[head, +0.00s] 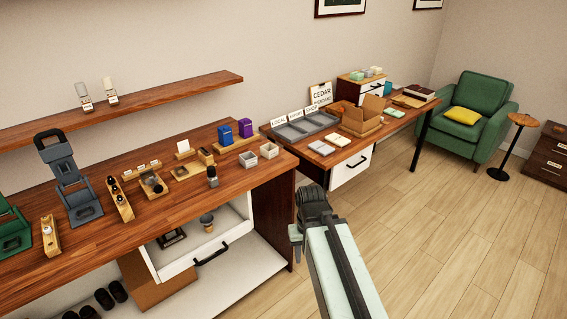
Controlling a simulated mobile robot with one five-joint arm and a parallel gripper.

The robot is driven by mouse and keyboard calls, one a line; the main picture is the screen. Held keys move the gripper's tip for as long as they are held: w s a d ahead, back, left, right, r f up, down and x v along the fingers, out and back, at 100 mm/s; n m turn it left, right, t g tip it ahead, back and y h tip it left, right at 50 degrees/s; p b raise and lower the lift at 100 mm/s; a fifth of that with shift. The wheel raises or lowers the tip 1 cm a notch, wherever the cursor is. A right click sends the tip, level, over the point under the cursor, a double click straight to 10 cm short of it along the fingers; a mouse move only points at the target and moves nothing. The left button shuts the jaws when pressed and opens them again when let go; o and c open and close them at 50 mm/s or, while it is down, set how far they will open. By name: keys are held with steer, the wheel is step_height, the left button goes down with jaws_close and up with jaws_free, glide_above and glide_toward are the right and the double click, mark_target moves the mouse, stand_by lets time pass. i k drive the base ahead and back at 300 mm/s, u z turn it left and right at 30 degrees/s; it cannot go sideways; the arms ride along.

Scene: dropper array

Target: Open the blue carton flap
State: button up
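The blue carton (225,135) stands upright on a wooden base at the right part of the wooden workbench. A purple carton (245,128) stands just to its right on the same base. The blue carton's flap is too small to make out clearly. My gripper (311,203) is in front of the bench's right end, to the right of and nearer than the blue carton, well apart from it. Its fingers are not clear, and nothing is seen held in it.
An open drawer (205,240) juts out below.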

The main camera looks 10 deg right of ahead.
mark_target(224, 128)
steer(key=u, duration=0.15)
steer(key=i, duration=0.95)
steer(key=z, duration=0.1)
